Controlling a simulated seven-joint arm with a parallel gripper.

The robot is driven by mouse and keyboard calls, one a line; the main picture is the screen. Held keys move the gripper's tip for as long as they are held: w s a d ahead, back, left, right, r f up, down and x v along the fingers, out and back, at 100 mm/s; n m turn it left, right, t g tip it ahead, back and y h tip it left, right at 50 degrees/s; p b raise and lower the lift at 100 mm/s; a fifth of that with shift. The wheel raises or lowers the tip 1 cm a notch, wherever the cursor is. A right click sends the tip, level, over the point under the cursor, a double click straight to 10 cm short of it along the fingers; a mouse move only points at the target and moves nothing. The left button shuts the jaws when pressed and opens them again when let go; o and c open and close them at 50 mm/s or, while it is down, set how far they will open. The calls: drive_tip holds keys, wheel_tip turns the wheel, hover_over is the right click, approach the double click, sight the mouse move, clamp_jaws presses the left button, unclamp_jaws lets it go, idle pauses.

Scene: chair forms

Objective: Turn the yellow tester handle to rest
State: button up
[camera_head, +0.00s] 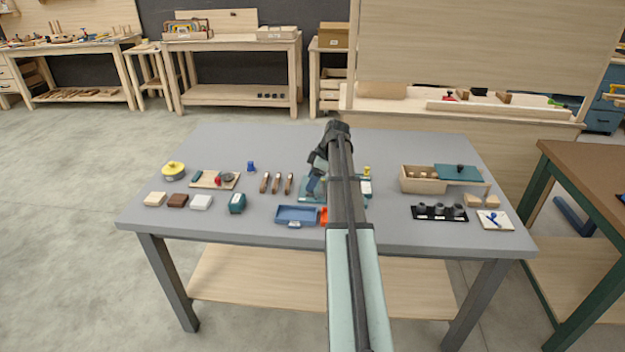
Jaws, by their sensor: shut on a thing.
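A teal tester base (308,194) lies near the middle of the grey table, partly hidden behind my arm. A small yellow part (367,171) and a whitish block (366,188) show at its right end, just right of my arm. My gripper (313,184) points down over the left part of the tester. It is shut on the tester's handle, but the fingertips and the held part are too small and too covered to make out clearly. The handle's angle cannot be told.
Left on the table are a yellow round thing (173,170), a small board (214,180), blocks and several wooden-handled tools. A blue tray (296,214) and an orange thing (323,217) lie in front of the tester. A wooden box (422,181) and black rack (440,214) stand right.

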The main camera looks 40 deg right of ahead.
drive_tip(key=shift+s+m, duration=0.1)
drive_tip(key=shift+m, duration=0.2)
drive_tip(key=m, duration=0.1)
drive_tip(key=m+h, duration=0.1)
drive_tip(key=m+t, duration=0.1)
drive_tip(key=shift+s+a+m, duration=0.1)
drive_tip(key=shift+a+m, duration=0.15)
drive_tip(key=shift+m, duration=0.15)
drive_tip(key=m+h, duration=0.2)
drive_tip(key=m, duration=0.2)
drive_tip(key=shift+a, duration=0.2)
drive_tip(key=m+h, duration=0.2)
drive_tip(key=m, duration=0.3)
drive_tip(key=shift+a, duration=0.15)
drive_tip(key=shift+w+a+m+g+h, duration=0.1)
drive_tip(key=shift+m+g+h, duration=0.2)
drive_tip(key=shift+m, duration=0.8)
drive_tip(key=shift+w+m+g+h, duration=0.1)
drive_tip(key=shift+m+h, duration=0.3)
drive_tip(key=shift+m, duration=0.7)
drive_tip(key=o, duration=1.1)
drive_tip(key=shift+c, duration=0.2)
drive_tip(key=shift+r, duration=0.15)
